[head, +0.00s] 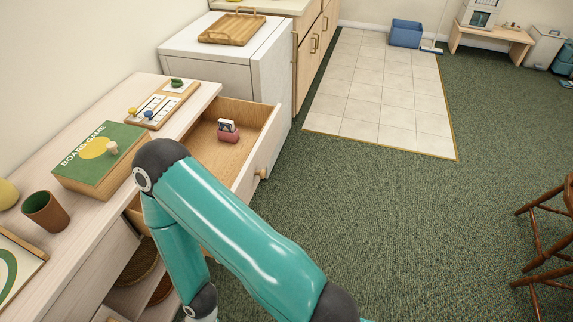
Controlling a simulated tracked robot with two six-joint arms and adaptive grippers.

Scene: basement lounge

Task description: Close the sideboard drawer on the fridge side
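The sideboard (92,262) runs along the left wall. Its drawer (204,151) on the fridge side is pulled well out, with a light wood inside, a pale front and a round wooden knob (262,174). A small pink holder with white and dark pieces (228,132) stands inside the drawer. The white fridge (270,85) stands just beyond the drawer. One of my teal arms crosses in front and hides the drawer's near part and part of its front. Its forearm points down past the bottom edge. Neither gripper shows.
On the sideboard top are a green board game box (88,150), a brown cup (46,211) and a wooden game board (160,104). A wooden tray (232,28) lies on the fridge. Green carpet (370,220) is clear right of the drawer; a wooden chair (545,240) stands far right.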

